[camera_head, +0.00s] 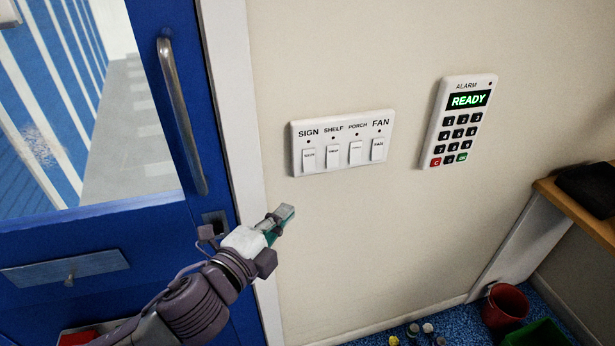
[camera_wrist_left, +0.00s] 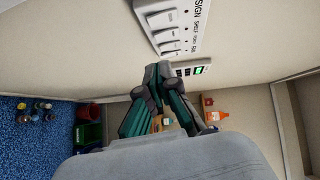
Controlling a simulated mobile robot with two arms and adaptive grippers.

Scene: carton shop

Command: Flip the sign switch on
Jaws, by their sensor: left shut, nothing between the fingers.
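The white switch plate (camera_head: 342,169) is on the wall right of the blue door, with rocker switches labelled SIGN, SHELF, PORCH and FAN. The sign switch (camera_head: 309,159) is the leftmost one. In the left wrist view the plate (camera_wrist_left: 201,28) appears turned, with the sign switch (camera_wrist_left: 152,6) at the top edge. My left gripper (camera_head: 286,212) is shut and empty, below and slightly left of the sign switch, apart from the plate. Its closed fingers also show in the left wrist view (camera_wrist_left: 158,72). Which way the rocker is tipped is too small to tell. My right gripper is out of view.
An alarm keypad (camera_head: 459,121) reading READY is right of the plate. The blue door (camera_head: 150,235) with a metal handle (camera_head: 181,115) is at left. A wooden shelf (camera_head: 580,207), red bin (camera_head: 505,306) and green crate (camera_head: 537,334) are at lower right.

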